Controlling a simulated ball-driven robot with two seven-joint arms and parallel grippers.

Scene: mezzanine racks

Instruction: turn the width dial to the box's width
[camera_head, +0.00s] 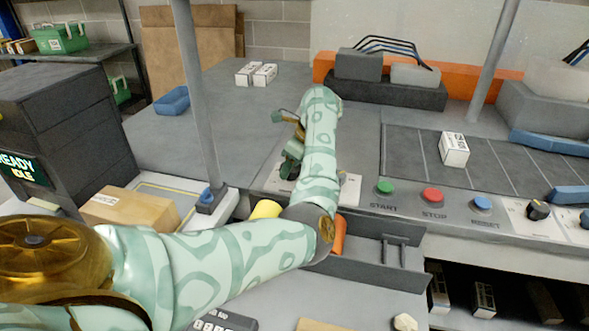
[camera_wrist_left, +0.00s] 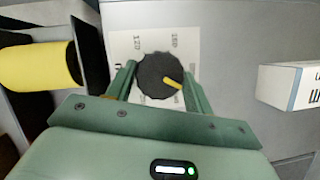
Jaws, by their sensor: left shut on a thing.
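The width dial (camera_wrist_left: 157,75) is a dark round knob with a yellow pointer mark, on a white plate (camera_wrist_left: 122,45) with printed numbers, seen in the left wrist view. The pointer is toward the lower right in that view. My left gripper (camera_wrist_left: 160,82) is shut on the dial, one green finger on each side. A brown cardboard box (camera_head: 130,209) lies at the left on a yellow-outlined surface. My right gripper is not in view.
Green START (camera_head: 385,187), red STOP (camera_head: 432,195) and blue RESET (camera_head: 480,204) buttons are right of my gripper. Another black knob (camera_head: 538,210) is farther right. A grey post (camera_head: 197,100) stands left of my arm. A yellow cylinder (camera_wrist_left: 38,67) is near the gripper.

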